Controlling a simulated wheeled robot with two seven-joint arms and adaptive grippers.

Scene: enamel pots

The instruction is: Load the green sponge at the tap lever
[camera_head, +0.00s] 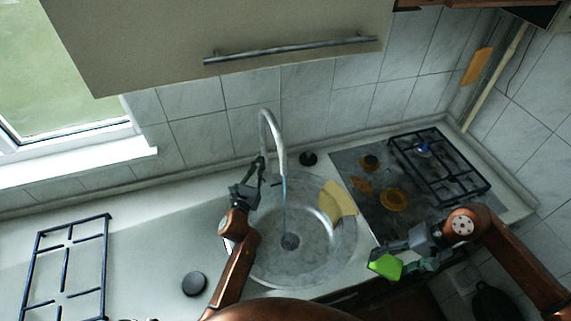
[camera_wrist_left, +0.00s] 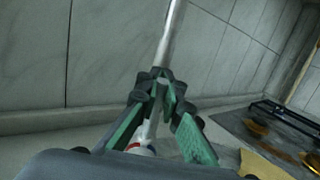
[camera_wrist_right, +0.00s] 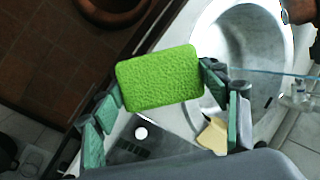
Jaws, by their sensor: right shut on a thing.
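The green sponge (camera_head: 386,266) is held by my right gripper (camera_head: 392,264), to the right of the sink and near the counter's front edge. In the right wrist view the sponge (camera_wrist_right: 160,78) lies between the fingers, its broad face toward the camera. The tap (camera_head: 272,135) stands behind the sink with a thin stream running down. My left gripper (camera_head: 258,172) is at the tap's base; in the left wrist view its fingertips (camera_wrist_left: 163,80) are close together by the tap column (camera_wrist_left: 168,38). The lever is not clear; a small red and blue mark (camera_wrist_left: 140,148) shows between the fingers.
The round sink (camera_head: 325,262) is in the middle. A yellow cloth-like piece (camera_head: 338,198) lies on its right rim. A stained hob (camera_head: 372,160) with a black grate (camera_head: 440,165) is on the right. Another grate (camera_head: 66,265) lies on the left counter near a black disc (camera_head: 194,283).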

